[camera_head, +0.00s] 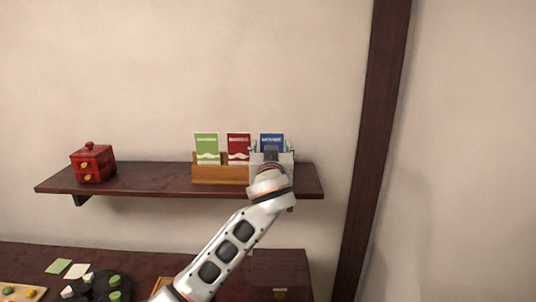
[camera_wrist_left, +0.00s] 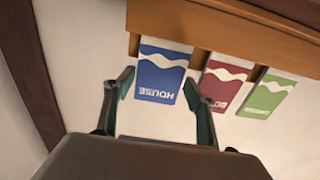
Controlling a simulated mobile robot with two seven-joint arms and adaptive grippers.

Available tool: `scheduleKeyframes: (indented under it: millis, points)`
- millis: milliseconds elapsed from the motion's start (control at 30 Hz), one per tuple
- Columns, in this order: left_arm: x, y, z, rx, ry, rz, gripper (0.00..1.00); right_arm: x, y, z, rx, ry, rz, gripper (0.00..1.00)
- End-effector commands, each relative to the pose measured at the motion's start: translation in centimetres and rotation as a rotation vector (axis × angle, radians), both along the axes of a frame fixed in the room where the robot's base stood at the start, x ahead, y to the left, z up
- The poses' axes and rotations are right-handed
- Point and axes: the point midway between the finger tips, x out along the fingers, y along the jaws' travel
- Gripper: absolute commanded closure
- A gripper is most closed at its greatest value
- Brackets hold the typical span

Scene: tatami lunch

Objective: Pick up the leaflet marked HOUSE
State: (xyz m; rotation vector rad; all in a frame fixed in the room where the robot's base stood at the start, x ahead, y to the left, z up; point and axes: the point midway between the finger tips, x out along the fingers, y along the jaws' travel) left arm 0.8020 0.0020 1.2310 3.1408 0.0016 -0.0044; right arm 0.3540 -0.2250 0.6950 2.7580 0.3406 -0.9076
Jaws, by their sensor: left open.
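The blue leaflet marked HOUSE (camera_wrist_left: 160,70) stands in a wooden rack (camera_wrist_left: 200,22), which shows upside down in the left wrist view. In the head view, the top of the blue leaflet (camera_head: 271,138) shows at the rack's right end, its lower part hidden by my gripper. My left gripper (camera_wrist_left: 158,88) is open, with one green finger on each side of the leaflet's printed top end. Whether the fingers touch it I cannot tell. In the head view, the left gripper (camera_head: 271,152) is in front of the rack (camera_head: 218,176). My right gripper is not in view.
A red leaflet (camera_head: 238,147) and a green leaflet (camera_head: 206,147) stand beside it in the rack. The dark wall shelf (camera_head: 145,181) also bears a red box with drawers (camera_head: 93,163). A dark wooden post (camera_head: 374,140) rises right of the shelf.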

Motion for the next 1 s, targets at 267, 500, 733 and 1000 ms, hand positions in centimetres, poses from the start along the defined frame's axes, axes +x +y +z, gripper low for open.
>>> scheduleKeyframes:
  millis: [267,500,733,1000]
  points:
    - [-0.1,-0.1,0.1,0.000,-0.001,-0.001,0.44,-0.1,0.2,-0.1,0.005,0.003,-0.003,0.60]
    - [-0.1,-0.1,0.1,0.000,-0.001,-0.001,0.64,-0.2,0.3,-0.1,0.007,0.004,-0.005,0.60]
    - [0.0,-0.1,0.1,0.000,-0.001,-0.001,0.64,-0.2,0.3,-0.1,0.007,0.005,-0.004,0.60]
    - [1.0,0.8,2.4,-0.002,-0.004,-0.003,0.64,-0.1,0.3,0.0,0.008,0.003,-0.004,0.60]
